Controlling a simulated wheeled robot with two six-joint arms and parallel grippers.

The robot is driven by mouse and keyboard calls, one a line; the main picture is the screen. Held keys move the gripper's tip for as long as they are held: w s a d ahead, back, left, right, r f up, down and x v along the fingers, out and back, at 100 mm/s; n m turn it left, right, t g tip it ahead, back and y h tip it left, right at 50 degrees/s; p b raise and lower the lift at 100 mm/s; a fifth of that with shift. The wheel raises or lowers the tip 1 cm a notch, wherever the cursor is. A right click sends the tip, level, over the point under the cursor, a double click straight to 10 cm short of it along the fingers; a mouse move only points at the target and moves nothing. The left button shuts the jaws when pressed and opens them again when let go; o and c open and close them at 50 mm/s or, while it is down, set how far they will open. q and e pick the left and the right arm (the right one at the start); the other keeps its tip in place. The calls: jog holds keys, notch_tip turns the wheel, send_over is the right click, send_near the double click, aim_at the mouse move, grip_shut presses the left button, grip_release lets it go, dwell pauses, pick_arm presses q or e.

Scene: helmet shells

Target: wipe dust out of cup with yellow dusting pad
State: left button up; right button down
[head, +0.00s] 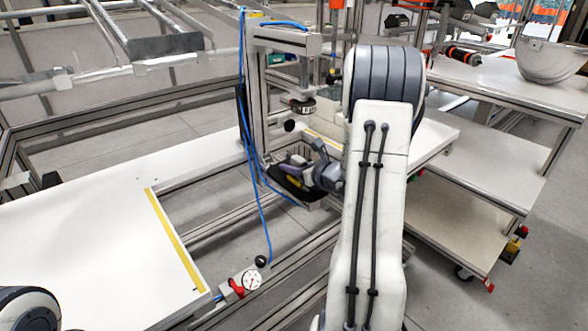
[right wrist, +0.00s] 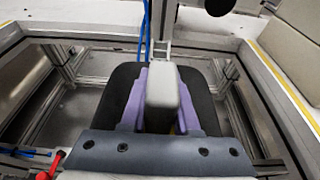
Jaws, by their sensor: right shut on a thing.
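My right gripper (head: 312,172) reaches down at the press frame in the middle of the head view. In the right wrist view its two purple fingers (right wrist: 163,105) are shut on a grey block-shaped grip, which looks like the handle of the dusting pad (right wrist: 163,85). A sliver of yellow shows under it in both views. A black, rounded dish-like thing, perhaps the cup (right wrist: 117,95), lies beneath; it also shows in the head view (head: 290,192). Its inside is mostly hidden, so I cannot tell contact or dust. My left gripper is out of view.
A metal press frame (head: 258,100) with blue hoses stands directly behind. A white table (head: 90,215) with a yellow strip lies left. A shelf cart (head: 500,90) at right carries a grey helmet shell (head: 549,60). A gauge (head: 251,279) sits at the front.

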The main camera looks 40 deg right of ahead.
jog(key=shift+s, duration=0.15)
jog(key=shift+s+b, duration=0.35)
jog(key=shift+s, duration=1.15)
jog(key=shift+f, duration=0.1)
jog(key=shift+f, duration=0.1)
jog(key=shift+w, duration=0.1)
jog(key=shift+w, duration=0.45)
jog(key=shift+w+r+b, duration=0.25)
jog(key=shift+w+b, duration=0.15)
jog(key=shift+w, duration=0.7)
